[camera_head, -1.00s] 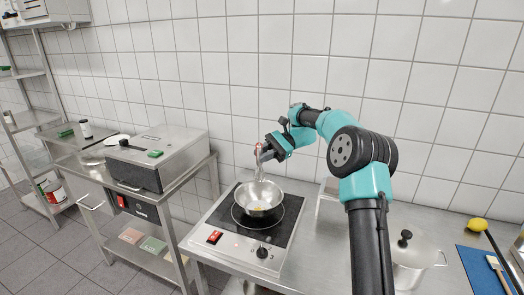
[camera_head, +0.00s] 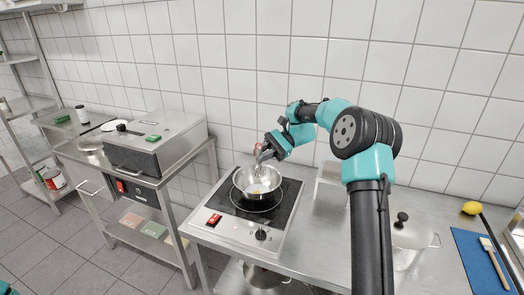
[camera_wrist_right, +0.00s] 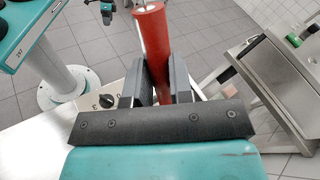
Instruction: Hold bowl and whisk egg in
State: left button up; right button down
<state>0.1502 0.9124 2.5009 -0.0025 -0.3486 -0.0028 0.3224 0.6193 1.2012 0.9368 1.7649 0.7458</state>
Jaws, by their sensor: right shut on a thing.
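A shiny metal bowl (camera_head: 246,184) sits on the black cooktop, with a small yellow patch, seemingly egg, at its bottom. My right gripper (camera_head: 264,153) is above the bowl's far side. It is shut on the red handle of the whisk, which shows between the dark fingers in the right wrist view (camera_wrist_right: 152,38). In the head view the whisk's wires (camera_head: 259,170) reach down into the bowl; whether they touch its bottom is unclear. My left gripper is not in view.
The cooktop (camera_head: 222,232) stands on a steel table. A lidded pot (camera_head: 408,243), a lemon (camera_head: 472,208) and a blue board (camera_head: 468,255) with a brush are to the right. A steel appliance (camera_head: 160,143) is on the left table. The wall is close behind.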

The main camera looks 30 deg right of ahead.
jog(key=shift+w+d+f, duration=0.2)
jog(key=shift+w+f, duration=0.45)
jog(key=shift+f, duration=0.75)
jog(key=shift+w+d+f, duration=0.25)
jog(key=shift+w+f, duration=0.4)
jog(key=shift+f, duration=0.8)
jog(key=shift+w+d+f, duration=0.2)
jog(key=shift+w+f, duration=0.45)
jog(key=shift+f, duration=0.75)
